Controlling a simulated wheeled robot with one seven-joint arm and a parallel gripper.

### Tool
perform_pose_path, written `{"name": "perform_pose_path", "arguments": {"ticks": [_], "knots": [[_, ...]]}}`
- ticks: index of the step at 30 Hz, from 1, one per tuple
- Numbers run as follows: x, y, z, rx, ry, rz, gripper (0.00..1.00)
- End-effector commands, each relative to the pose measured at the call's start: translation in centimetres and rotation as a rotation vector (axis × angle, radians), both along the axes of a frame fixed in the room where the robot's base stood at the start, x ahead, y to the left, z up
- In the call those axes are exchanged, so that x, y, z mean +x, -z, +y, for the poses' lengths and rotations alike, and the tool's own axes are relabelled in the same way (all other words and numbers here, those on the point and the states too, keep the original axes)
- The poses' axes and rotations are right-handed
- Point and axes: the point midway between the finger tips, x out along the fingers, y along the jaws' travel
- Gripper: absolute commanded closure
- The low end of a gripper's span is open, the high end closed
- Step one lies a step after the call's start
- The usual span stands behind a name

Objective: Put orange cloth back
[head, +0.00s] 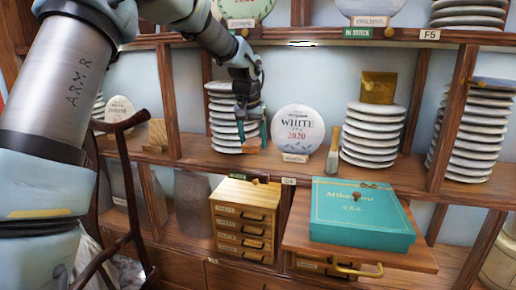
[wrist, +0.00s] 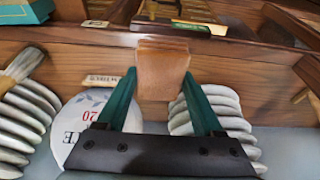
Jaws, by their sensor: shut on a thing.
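My gripper (head: 251,126) is in front of the middle shelf, between a stack of tea cakes and the upright white tea cake. Its two teal fingers are shut on a small orange-brown folded piece, which I take to be the orange cloth (head: 250,146). In the wrist view, the cloth (wrist: 162,68) sits between the fingertips of my gripper (wrist: 160,80), close to the wooden shelf edge. I cannot tell whether it touches the shelf.
The white tea cake (head: 297,130) stands right of my gripper, with a brush (head: 333,152) beside it. Stacks of tea cakes (head: 222,118) (head: 374,135) flank them. Below are a small drawer chest (head: 245,222) and a teal box (head: 360,212) on a wooden surface. Shelf uprights border the bay.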

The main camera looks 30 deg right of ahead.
Motion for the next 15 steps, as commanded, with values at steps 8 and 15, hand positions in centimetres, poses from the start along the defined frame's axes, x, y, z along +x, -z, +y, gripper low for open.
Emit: {"name": "perform_pose_path", "arguments": {"ticks": [8,15], "knots": [[3.5,-0.2,-3.4,-0.001,0.001,0.001,0.83],[3.8,2.3,-3.6,0.002,0.0,0.002,0.83]]}}
